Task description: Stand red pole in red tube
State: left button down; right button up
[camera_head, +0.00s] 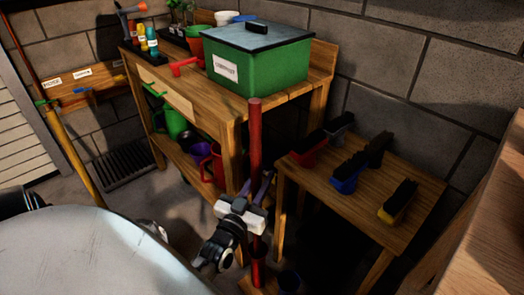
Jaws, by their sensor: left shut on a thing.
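The red pole (255,135) stands near upright in front of the wooden bench. My left gripper (261,189) is shut on it around its middle, and its white and black body hides part of the pole. Below the gripper, the red tube (258,273) shows at the bottom of the view, standing on a low wooden base. The pole's lower end is in line with the tube's mouth in the picture. I cannot tell whether it is inside or just above it. My right gripper is not in view.
The bench holds a green lidded bin (255,70) close behind the pole's top. A low wooden table (345,209) with several brushes stands to the right. A yellow pole (75,155) leans at left.

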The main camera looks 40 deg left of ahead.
pick_arm(q)
notch_tip(320, 180, down, 4)
jog(key=b, duration=0.3)
jog(key=shift+f, duration=0.15)
jog(key=c, duration=1.5)
grip_release()
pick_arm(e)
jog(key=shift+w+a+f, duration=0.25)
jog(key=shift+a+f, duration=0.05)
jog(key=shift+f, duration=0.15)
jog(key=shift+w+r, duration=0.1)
pick_arm(q)
jog(key=p+v, duration=0.1)
jog(key=v, duration=0.9)
jog(key=shift+s+p, duration=0.15)
jog(key=shift+p, duration=0.25)
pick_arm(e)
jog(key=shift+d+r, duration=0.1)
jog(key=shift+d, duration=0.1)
